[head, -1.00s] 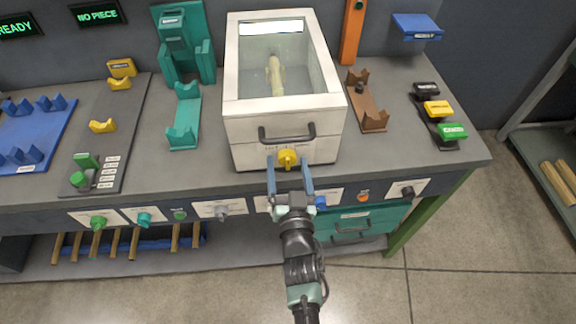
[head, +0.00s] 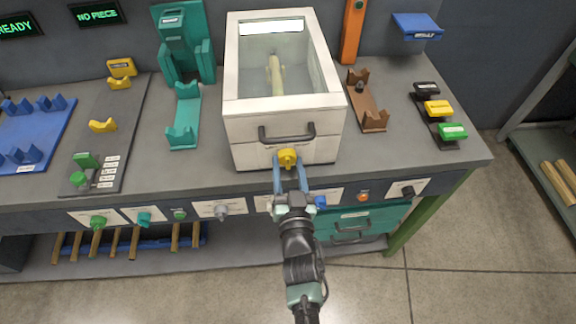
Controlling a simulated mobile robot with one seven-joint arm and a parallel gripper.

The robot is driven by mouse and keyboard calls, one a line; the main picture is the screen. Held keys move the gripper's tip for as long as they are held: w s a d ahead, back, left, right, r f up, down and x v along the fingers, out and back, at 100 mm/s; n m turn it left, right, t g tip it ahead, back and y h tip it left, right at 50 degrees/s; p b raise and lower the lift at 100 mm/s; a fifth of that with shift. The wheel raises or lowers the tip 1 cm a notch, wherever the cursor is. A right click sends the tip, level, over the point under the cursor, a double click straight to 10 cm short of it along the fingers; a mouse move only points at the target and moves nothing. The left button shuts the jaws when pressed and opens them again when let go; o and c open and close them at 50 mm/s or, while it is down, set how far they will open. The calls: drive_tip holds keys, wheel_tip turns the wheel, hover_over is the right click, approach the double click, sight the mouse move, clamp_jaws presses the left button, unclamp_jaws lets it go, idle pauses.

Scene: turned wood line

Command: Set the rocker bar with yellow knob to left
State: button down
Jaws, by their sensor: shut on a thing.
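The yellow knob (head: 287,157) sits on the front of the white box-like machine (head: 240,152), below its dark handle. My gripper (head: 288,166) reaches up from below, and its two blue fingers are shut on the yellow knob. The fingers cover part of the knob and the panel around it. Which way the rocker bar is tilted is too small to tell.
The machine has a clear window with a pale turned piece (head: 276,75) inside. A dark bar handle (head: 287,133) juts out just above my gripper. A row of knobs, including a blue one (head: 320,202), lines the bench front below. A brown cradle (head: 368,103) stands to the right.

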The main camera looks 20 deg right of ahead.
drive_tip(key=shift+n, duration=0.3)
drive_tip(key=shift+n+b, duration=0.65)
drive_tip(key=shift+n, duration=1.45)
drive_tip(key=shift+d+n+b, duration=0.1)
drive_tip(key=shift+n+b, duration=0.3)
drive_tip(key=shift+n, duration=2.1)
drive_tip(key=shift+c, duration=1.5)
unclamp_jaws()
drive_tip(key=shift+s, duration=0.15)
drive_tip(key=b+v, duration=0.2)
drive_tip(key=v, duration=1)
drive_tip(key=shift+s, duration=0.4)
drive_tip(key=shift+r, duration=0.1)
